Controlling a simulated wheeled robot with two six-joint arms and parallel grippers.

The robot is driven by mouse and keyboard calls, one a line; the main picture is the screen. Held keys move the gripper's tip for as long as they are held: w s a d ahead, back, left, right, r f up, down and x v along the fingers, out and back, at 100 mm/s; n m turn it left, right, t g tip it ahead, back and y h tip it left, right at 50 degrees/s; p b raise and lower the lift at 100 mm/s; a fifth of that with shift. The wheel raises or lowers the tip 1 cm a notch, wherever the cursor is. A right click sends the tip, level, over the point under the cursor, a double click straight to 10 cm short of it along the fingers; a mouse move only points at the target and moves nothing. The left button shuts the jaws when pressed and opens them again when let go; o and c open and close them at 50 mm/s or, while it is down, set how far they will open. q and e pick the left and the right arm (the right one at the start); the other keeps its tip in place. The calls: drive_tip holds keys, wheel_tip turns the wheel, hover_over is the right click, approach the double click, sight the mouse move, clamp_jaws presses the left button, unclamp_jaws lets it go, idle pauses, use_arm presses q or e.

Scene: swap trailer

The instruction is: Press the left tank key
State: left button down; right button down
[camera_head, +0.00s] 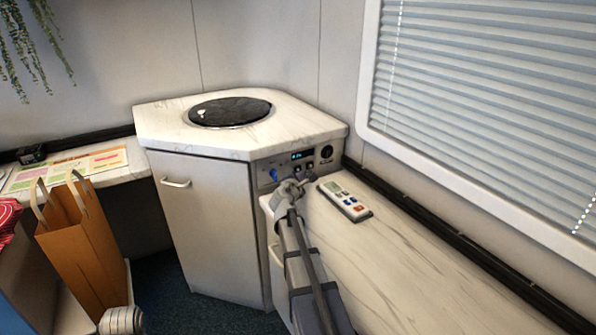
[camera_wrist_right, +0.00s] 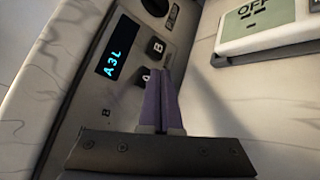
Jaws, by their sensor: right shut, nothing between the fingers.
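The grey control panel (camera_head: 262,178) is on the corner cabinet's angled front. It has a lit display (camera_head: 302,155), which reads like "A3L" in the wrist view (camera_wrist_right: 111,62). Two dark keys sit beside the display: the A key (camera_wrist_right: 144,77) and the B key (camera_wrist_right: 155,48). In the head view the left key (camera_head: 297,168) is just above my right gripper (camera_head: 296,182). My right gripper is shut and empty, its purple fingertips (camera_wrist_right: 164,72) at the A key, partly covering it. I cannot tell whether they touch. My left gripper's fingers do not show.
A round knob (camera_head: 327,152) is right of the display. A remote (camera_head: 344,201) lies on the marble counter (camera_head: 420,270), right of my arm. A round dark lid (camera_head: 230,111) is on the cabinet top. An orange bag (camera_head: 85,245) stands at the left.

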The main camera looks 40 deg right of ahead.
idle(0.3)
drive_tip(key=shift+s+a, duration=0.15)
drive_tip(key=shift+s, duration=1.15)
drive_tip(key=shift+s+a, duration=0.15)
drive_tip(key=shift+s, duration=1.1)
